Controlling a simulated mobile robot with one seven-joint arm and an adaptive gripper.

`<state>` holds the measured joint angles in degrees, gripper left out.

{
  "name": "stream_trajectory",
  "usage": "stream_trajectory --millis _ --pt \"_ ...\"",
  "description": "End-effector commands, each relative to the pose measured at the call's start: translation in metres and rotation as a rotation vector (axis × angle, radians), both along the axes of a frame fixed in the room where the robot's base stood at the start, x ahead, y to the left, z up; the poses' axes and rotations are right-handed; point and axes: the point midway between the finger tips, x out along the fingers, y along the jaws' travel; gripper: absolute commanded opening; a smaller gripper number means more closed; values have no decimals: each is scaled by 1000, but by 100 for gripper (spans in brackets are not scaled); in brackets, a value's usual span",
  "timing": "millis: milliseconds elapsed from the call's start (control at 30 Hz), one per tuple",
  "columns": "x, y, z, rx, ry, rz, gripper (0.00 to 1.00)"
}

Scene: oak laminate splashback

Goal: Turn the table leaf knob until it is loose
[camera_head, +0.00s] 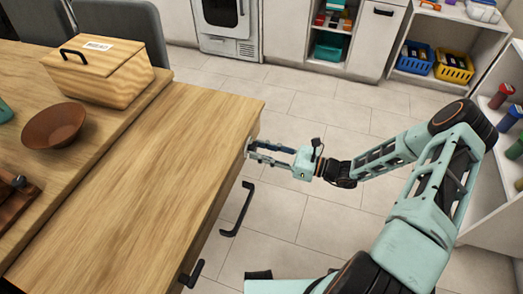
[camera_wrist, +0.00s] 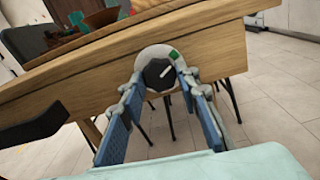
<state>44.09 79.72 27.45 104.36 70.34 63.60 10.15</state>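The knob (camera_wrist: 158,74) is dark and faceted with a white line pointing up and to the right. It sits on a pale round base (camera_wrist: 150,53) with a small green mark, on the edge of the wooden table leaf (camera_wrist: 95,72). The leaf also shows in the head view (camera_head: 150,170). My gripper (camera_wrist: 160,84) is open, with its blue-padded fingers apart on either side of the knob. Gaps show between the knob and the fingers in the wrist view. In the head view, my gripper (camera_head: 250,151) reaches the leaf's right edge, and the knob is hard to make out there.
Black handles (camera_head: 237,209) stick out below the leaf's edge. A lidded wooden box (camera_head: 100,78) and a brown bowl (camera_head: 53,126) stand on the table. Shelves (camera_head: 503,145) line the right side. Tiled floor lies open around my arm.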

Motion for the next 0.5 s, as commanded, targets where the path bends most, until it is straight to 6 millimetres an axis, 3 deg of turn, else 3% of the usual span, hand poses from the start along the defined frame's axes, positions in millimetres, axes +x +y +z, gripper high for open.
stream_trajectory --millis 133,500 --pt "0 0 0 0 0 0 5" --pt "0 0 0 -22 -59 0 5"
